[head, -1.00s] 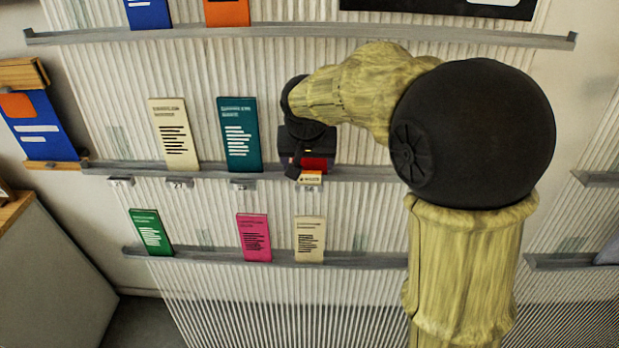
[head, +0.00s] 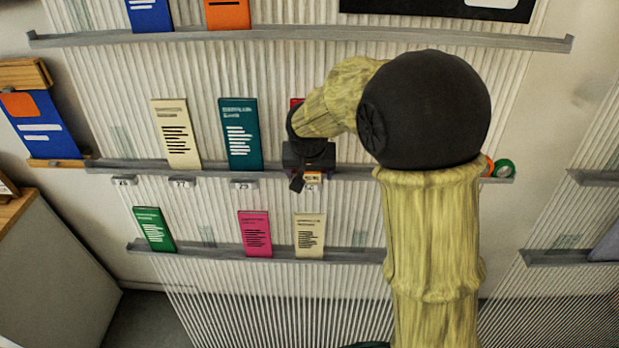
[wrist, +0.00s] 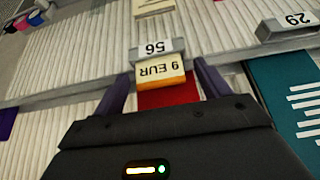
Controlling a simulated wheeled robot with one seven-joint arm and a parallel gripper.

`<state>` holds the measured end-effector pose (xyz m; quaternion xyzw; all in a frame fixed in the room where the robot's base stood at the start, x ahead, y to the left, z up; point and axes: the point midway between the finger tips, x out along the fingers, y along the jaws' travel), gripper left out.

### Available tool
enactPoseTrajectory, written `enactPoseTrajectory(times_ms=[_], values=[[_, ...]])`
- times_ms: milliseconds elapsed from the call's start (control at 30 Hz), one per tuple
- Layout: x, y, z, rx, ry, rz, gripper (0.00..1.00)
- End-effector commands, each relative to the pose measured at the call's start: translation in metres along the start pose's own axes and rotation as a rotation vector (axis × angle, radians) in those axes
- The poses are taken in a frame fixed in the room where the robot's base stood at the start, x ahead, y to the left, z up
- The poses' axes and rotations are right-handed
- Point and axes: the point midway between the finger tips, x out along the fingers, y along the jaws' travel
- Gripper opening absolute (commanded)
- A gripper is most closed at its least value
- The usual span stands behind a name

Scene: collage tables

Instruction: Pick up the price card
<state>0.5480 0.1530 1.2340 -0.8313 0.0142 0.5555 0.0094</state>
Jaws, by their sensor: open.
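The price card (wrist: 161,71), a small cream card with an orange edge reading "9 EUR", shows upside down in the wrist view. It sits against the grey number tag "56" (wrist: 157,48) on the shelf edge. In the head view the card (head: 313,178) is partly hidden by my gripper. My gripper (wrist: 162,78) is open, with one dark finger on each side of the card. I cannot tell whether either finger touches it.
A red booklet (wrist: 168,96) stands behind the card, close to my fingers. A teal booklet (head: 240,135) and a cream booklet (head: 175,135) stand left on the same shelf (head: 215,169). A lower shelf (head: 190,248) holds several booklets.

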Motion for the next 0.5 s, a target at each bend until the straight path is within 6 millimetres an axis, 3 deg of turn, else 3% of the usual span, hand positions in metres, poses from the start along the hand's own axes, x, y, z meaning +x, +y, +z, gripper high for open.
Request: enactPoseTrajectory(times_ms=[167,400,500], values=[[-0.0003,-0.0001,-0.0001,0.000,0.000,0.000,0.75],[-0.0004,-0.0001,-0.0002,0.000,0.000,0.000,0.32],[-0.0004,-0.0001,-0.0002,0.000,0.000,0.000,0.28]])
